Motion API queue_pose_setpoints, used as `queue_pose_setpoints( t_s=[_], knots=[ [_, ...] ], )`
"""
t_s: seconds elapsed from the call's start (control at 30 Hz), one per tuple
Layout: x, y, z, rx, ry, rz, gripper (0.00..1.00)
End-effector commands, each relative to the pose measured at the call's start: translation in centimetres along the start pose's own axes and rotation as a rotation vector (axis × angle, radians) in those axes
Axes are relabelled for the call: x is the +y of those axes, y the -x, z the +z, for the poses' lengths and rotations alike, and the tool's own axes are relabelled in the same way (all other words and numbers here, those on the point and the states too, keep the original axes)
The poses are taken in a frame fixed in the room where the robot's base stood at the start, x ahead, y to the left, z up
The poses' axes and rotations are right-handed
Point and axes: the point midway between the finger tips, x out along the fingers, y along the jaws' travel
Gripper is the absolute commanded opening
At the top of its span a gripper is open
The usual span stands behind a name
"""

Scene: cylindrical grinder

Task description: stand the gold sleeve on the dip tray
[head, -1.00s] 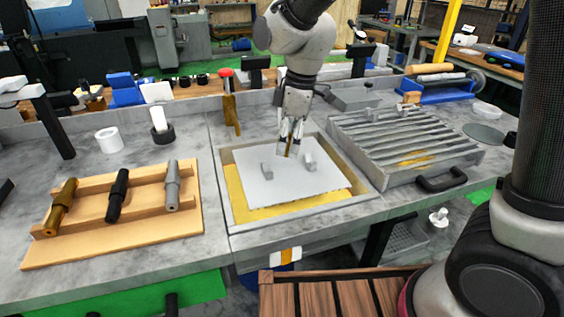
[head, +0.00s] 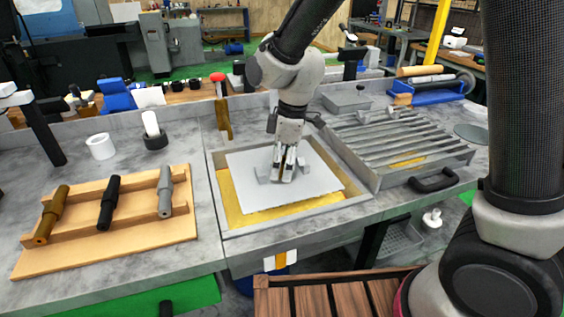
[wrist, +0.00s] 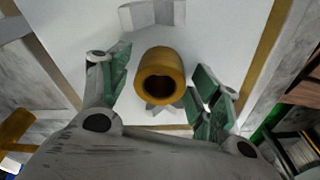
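The gold sleeve (wrist: 160,80) stands upright between my fingers in the wrist view, its open bore facing the camera. It appears to be over the white plate, but its foot is hidden, so I cannot tell if it touches. My gripper (wrist: 160,88) is open around it, with a gap on each side. In the head view my gripper (head: 284,178) is low over the white plate (head: 305,195) and mostly hides the sleeve. The plate lies in the grey-rimmed dip tray (head: 222,212), with yellow showing around the plate. Two grey blocks sit on the plate near my fingers.
A wooden rack (head: 110,245) with three shafts lies to the left. A ribbed grey tray (head: 400,150) with a black handle adjoins on the right. A red-topped brown tool (head: 222,105) stands behind the dip tray. A white ring (head: 101,146) sits on the bench.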

Motion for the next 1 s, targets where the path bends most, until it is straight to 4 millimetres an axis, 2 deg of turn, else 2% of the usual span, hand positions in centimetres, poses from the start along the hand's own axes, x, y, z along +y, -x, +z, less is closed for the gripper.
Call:
queue_pose_setpoints(
  t_s=[0.27,0.37,0.8,1.0],
  knots=[
    [0.0,0.1,0.0,0.001,0.0,0.001,0.65],
    [0.1,0.9,-0.1,0.003,0.0,0.003,0.65],
    [0.1,10.1,-0.1,0.004,0.0,0.004,0.65],
    [0.0,12.1,-0.1,0.001,-0.001,0.002,0.65]
  ],
)
